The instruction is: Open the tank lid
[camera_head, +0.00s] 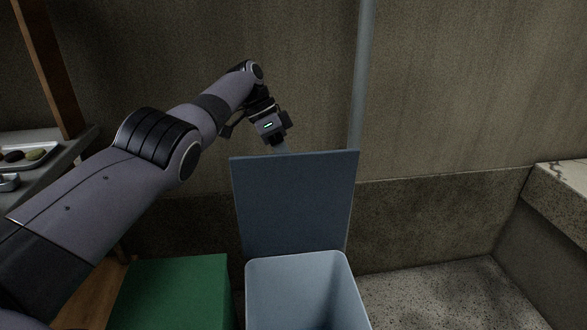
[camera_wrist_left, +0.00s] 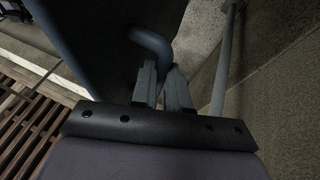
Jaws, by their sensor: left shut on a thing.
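The blue-grey tank (camera_head: 300,262) stands at the bottom centre of the head view, its mouth uncovered. Its flat lid (camera_head: 295,200) stands roughly upright behind the opening. My left gripper (camera_head: 281,146) is at the lid's top edge, partly hidden behind it. In the left wrist view, the lid (camera_wrist_left: 90,40) fills the upper left, and the fingers of my left gripper (camera_wrist_left: 163,82) are shut on the curved lid handle (camera_wrist_left: 153,42). My right gripper is not in view.
A green box (camera_head: 175,285) stands left of the tank. A grey pipe (camera_head: 361,80) runs up the wall behind the lid. A counter with a tray of baked goods (camera_head: 28,154) is at the left. A stone ledge (camera_head: 565,185) is at the right, with bare floor before it.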

